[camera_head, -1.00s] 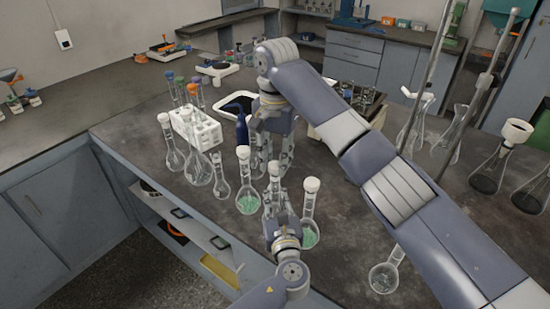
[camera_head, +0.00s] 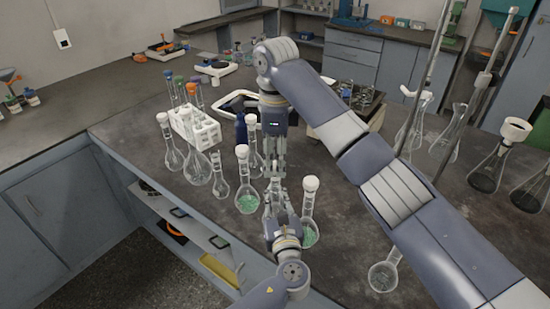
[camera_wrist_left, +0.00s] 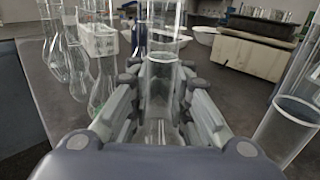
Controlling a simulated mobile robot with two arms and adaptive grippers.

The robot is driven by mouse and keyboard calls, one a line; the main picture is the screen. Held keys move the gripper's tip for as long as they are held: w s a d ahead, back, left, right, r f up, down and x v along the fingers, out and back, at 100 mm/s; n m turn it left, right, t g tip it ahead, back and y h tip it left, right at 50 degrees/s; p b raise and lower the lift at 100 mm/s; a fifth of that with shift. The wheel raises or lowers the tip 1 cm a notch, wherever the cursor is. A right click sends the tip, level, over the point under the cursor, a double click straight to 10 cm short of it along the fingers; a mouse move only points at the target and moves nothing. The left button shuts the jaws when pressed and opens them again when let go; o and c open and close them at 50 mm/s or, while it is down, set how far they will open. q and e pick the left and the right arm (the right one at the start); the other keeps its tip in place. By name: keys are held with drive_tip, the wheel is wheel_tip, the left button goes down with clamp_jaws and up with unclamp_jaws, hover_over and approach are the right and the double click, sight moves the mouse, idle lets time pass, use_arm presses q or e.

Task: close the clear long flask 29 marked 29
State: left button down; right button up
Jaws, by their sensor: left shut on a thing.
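My left gripper (camera_head: 278,197) is shut on the neck of a clear long flask; its fingers flank the glass neck (camera_wrist_left: 160,88) in the left wrist view. No mark 29 is readable, and the flask's top lies beyond the upper edge of that view. My right gripper (camera_head: 274,176) points down directly above my left gripper, in line with the held flask. It covers the flask's mouth in the head view, so I cannot tell whether its fingers are open or hold a stopper.
White-stoppered flasks with green contents stand close by, left (camera_head: 246,190) and right (camera_head: 309,207). A clear stoppered flask (camera_head: 252,143) stands behind. A white tube rack (camera_head: 205,133) is at the left.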

drive_tip(key=shift+s, duration=0.1)
use_arm(q)
drive_tip(key=shift+a+f, duration=0.1)
drive_tip(key=shift+a, duration=0.05)
use_arm(e)
wheel_tip(320, 180, up, 12)
idle(0.6)
use_arm(q)
drive_tip(key=c, duration=1.4)
unclamp_jaws()
drive_tip(key=shift+w, duration=0.1)
drive_tip(key=s, duration=0.4)
drive_tip(key=s+d, duration=0.1)
drive_tip(key=s, duration=0.3)
drive_tip(key=s+d, duration=0.1)
drive_tip(key=s, duration=0.3)
